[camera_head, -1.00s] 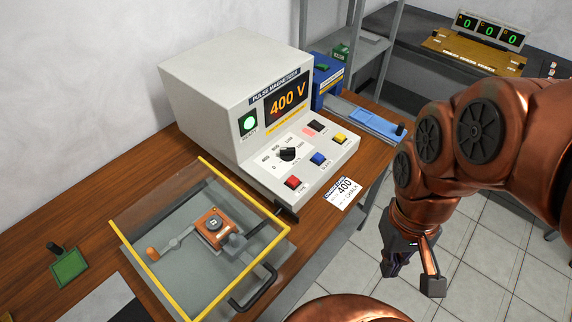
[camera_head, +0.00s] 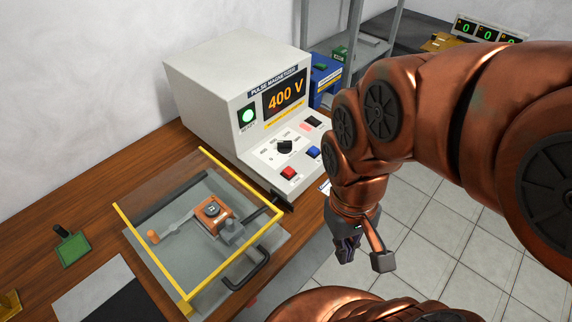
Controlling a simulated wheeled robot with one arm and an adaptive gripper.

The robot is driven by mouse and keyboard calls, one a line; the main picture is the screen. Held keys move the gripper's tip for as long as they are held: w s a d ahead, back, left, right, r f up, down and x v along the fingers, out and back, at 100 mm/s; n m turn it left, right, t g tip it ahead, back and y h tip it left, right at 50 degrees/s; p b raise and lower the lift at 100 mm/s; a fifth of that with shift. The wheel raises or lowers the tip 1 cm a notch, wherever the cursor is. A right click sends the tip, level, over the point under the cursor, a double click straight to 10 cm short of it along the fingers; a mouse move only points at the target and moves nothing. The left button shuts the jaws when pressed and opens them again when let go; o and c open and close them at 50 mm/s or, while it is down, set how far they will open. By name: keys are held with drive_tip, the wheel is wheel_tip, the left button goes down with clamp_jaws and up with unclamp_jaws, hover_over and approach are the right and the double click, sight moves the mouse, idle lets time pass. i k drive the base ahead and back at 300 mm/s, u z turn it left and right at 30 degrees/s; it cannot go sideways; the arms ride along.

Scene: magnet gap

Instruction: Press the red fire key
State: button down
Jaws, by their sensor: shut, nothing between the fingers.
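The red fire key (camera_head: 289,173) is on the sloped front panel of the pulse magnetizer (camera_head: 225,85), at its near left corner. The display (camera_head: 285,98) reads 400 V and a round green lamp (camera_head: 247,115) is lit. A blue key (camera_head: 313,152) and a black dial (camera_head: 284,147) are on the same panel. My gripper (camera_head: 362,258) is shut and empty, pointing down. In the picture it is to the right of and below the red key, apart from it. My arm hides the panel's right end and most of the white card.
A clear cover with a yellow frame (camera_head: 150,251) lies over a fixture with an orange block (camera_head: 211,214) in front of the magnetizer. A black handle (camera_head: 252,275) projects from it. Tiled floor is open at right.

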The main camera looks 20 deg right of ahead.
sight(288, 172)
drive_tip(key=u, duration=1.15)
drive_tip(key=k, duration=0.85)
drive_tip(key=u, duration=0.5)
